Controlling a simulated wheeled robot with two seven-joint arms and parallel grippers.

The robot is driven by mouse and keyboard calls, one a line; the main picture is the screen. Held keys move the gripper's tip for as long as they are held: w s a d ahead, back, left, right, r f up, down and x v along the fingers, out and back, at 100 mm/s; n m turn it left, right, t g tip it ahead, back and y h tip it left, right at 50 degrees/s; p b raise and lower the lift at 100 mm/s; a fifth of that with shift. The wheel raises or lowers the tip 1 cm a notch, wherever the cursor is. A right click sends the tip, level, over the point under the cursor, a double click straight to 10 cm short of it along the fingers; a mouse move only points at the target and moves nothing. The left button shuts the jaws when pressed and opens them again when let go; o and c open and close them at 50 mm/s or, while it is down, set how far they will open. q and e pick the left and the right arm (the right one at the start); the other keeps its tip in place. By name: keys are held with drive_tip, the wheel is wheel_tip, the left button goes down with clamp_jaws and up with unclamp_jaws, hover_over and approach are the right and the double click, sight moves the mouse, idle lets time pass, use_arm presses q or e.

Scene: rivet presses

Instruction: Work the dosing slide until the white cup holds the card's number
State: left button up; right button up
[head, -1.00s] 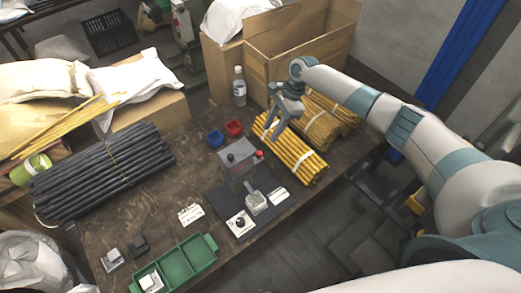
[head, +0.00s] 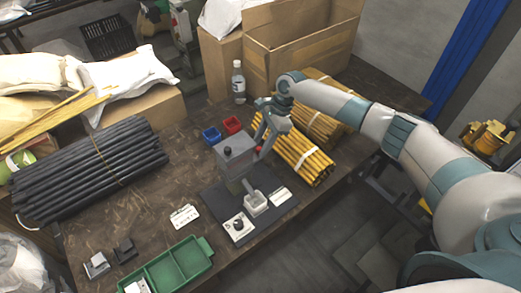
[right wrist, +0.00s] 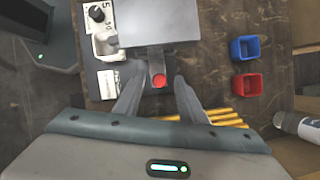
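The dosing device (head: 236,160) is a grey box with a black knob on top, standing on a dark base plate. Its red knob (right wrist: 158,81) sticks out on the side toward my right gripper. My right gripper (head: 260,146) is open, its fingers on either side of the red knob, with gaps showing in the right wrist view (right wrist: 160,82). The white cup (head: 256,204) stands on the base plate below the box; its contents cannot be made out. A white plate with a black dial (head: 238,226) is beside it; a "5" shows next to the dial in the right wrist view. My left gripper is out of view.
White cards lie left of the base (head: 184,216) and on it (head: 281,196). Blue (head: 211,135) and red (head: 232,125) bins stand behind the device. Yellow rods (head: 306,160) lie right of it. A green tray (head: 180,266) is at the front, a bottle (head: 238,82) at the back.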

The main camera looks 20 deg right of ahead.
drive_tip(key=shift+a+f, duration=0.2)
drive_tip(key=shift+f, duration=0.2)
clamp_jaws()
drive_tip(key=shift+s+a+r+p, duration=0.25)
drive_tip(key=shift+a+p, duration=0.1)
drive_tip(key=shift+p, duration=0.4)
drive_tip(key=shift+a+p, duration=0.2)
drive_tip(key=shift+p, duration=0.1)
drive_tip(key=shift+a+f, duration=0.15)
drive_tip(key=shift+f, duration=0.05)
drive_tip(key=shift+s, duration=0.1)
